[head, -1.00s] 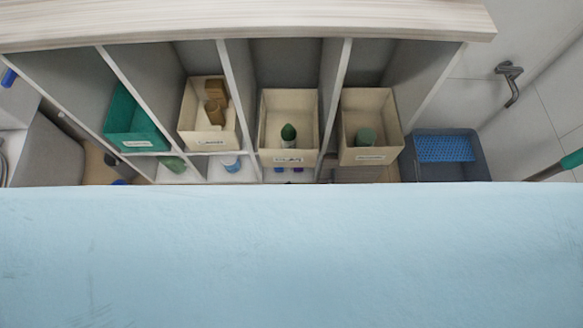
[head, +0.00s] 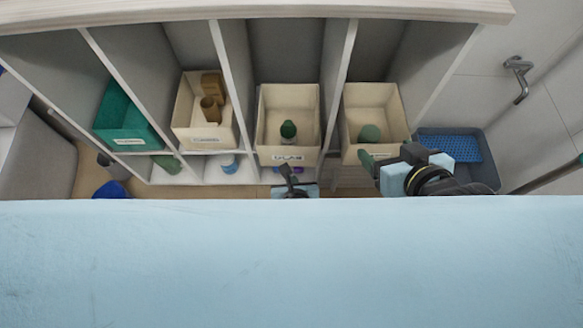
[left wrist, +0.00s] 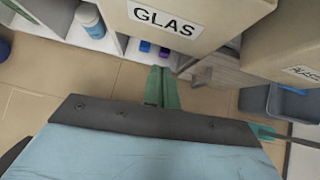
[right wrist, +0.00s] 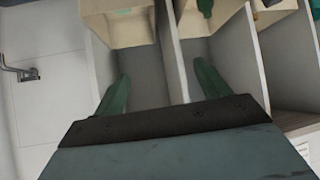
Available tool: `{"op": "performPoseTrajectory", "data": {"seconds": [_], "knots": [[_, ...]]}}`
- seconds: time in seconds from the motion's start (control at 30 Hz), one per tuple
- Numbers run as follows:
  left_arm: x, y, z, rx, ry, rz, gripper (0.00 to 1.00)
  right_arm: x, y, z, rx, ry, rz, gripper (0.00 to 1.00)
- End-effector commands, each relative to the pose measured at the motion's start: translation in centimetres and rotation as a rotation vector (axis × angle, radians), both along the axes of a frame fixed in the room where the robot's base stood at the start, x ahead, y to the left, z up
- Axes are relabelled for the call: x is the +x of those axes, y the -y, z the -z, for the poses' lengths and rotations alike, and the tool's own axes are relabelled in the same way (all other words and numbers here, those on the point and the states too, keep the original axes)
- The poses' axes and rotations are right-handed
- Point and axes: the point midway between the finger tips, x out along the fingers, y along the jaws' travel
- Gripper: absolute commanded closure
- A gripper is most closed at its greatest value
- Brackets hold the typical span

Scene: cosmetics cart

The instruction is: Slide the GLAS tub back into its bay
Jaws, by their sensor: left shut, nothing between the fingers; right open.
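The cream GLAS tub (head: 267,154) sits in the middle bay between two pale dividers, with a dark green item (head: 288,130) inside. Its front sits further forward than the two tubs to its left, with empty bay behind it. In the left wrist view, its GLAS label (left wrist: 163,20) is close at the top. My left gripper (head: 288,170) is shut and empty, just below and in front of the tub; its green fingers (left wrist: 161,88) point toward the tub's underside. My right gripper (head: 388,157) is open and empty by the right-hand tub; its spread fingers show in the right wrist view (right wrist: 163,85).
The right-hand cream tub (head: 350,153) stands beside the GLAS tub's bay. A cardboard-coloured-item tub (head: 184,138) and a teal tub (head: 127,132) are to the left. A blue crate (head: 452,146) is at the right. Small bottles sit on the lower shelf.

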Motion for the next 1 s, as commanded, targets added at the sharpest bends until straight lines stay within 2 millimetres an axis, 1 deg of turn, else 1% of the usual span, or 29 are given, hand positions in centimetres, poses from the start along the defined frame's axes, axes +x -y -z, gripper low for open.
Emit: {"op": "performPoseTrajectory", "data": {"seconds": [0.1,0.3,0.5,0.6,0.77,1.0], "knots": [[0.5,0.0,0.7,-0.001,-0.001,-0.001,1.00,1.4,-0.8,-1.3,0.030,0.114,-0.011,0.25],[2.4,-0.1,0.6,-0.001,0.000,-0.001,1.00,3.1,-1.8,-4.1,0.080,0.304,-0.026,0.25],[3.7,-0.2,0.6,-0.001,0.000,0.000,1.00,4.0,-2.6,-6.7,0.123,0.458,-0.037,0.25],[4.1,-0.2,0.6,-0.001,-0.001,0.000,1.00,4.2,-2.8,-7.5,0.137,0.506,-0.041,0.25],[4.4,-0.3,0.5,-0.001,-0.001,0.001,1.00,4.3,-2.9,-8.2,0.149,0.547,-0.043,0.25],[4.5,-0.3,0.5,-0.001,-0.001,0.001,1.00,4.3,-3.0,-8.3,0.150,0.552,-0.043,0.25]]}}
